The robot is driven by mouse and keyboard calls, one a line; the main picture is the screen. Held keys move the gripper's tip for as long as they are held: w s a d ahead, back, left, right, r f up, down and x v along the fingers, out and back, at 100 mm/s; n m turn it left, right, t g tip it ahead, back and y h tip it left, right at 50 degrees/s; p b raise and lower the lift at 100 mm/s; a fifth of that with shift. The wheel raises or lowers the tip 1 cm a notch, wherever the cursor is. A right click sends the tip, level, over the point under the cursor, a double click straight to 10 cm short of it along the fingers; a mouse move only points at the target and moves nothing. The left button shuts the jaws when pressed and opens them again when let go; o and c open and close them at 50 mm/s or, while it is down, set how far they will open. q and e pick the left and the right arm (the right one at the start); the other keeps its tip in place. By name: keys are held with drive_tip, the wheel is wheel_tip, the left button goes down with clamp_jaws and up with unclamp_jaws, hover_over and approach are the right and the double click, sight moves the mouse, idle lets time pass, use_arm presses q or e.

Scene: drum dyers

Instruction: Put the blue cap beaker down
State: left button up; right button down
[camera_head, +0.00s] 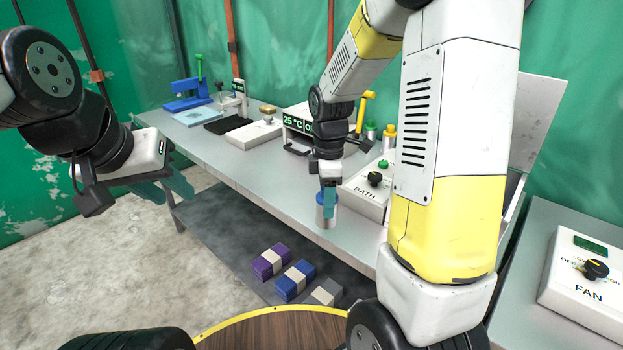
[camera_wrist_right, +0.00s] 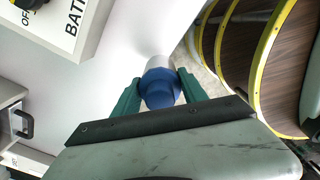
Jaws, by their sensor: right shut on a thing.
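The blue cap beaker (camera_wrist_right: 160,88) is between the green fingers of my right gripper (camera_wrist_right: 161,100) in the right wrist view, with its blue cap toward the camera. In the head view the beaker (camera_head: 325,214) is a grey cylinder below the right gripper (camera_head: 328,197), near the table's front edge. The right gripper is shut on it from above. I cannot tell whether the beaker's base touches the table (camera_head: 245,160). My left gripper (camera_head: 171,189) is off to the left, in front of the table, with its teal fingers apart and nothing visible between them.
The BATH box (camera_head: 367,197) stands just right of the right gripper. Green and yellow capped beakers (camera_head: 388,136) stand behind it. A display unit (camera_head: 296,124) and a balance-like device (camera_head: 255,134) stand further left. Coloured bundles (camera_head: 295,281) lie on the lower shelf. A FAN box (camera_head: 585,285) is at right.

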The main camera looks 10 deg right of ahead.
drive_tip(key=shift+w+d+f, duration=0.25)
drive_tip(key=shift+w+f, duration=0.45)
drive_tip(key=shift+w, duration=0.55)
drive_tip(key=shift+w+d+f, duration=0.25)
drive_tip(key=shift+w+f, duration=0.45)
drive_tip(key=shift+w, duration=0.5)
drive_tip(key=shift+w+d+f, duration=0.25)
drive_tip(key=shift+w+f, duration=0.45)
drive_tip(key=shift+w, duration=0.55)
drive_tip(key=shift+f, duration=0.15)
drive_tip(key=c, duration=0.6)
unclamp_jaws()
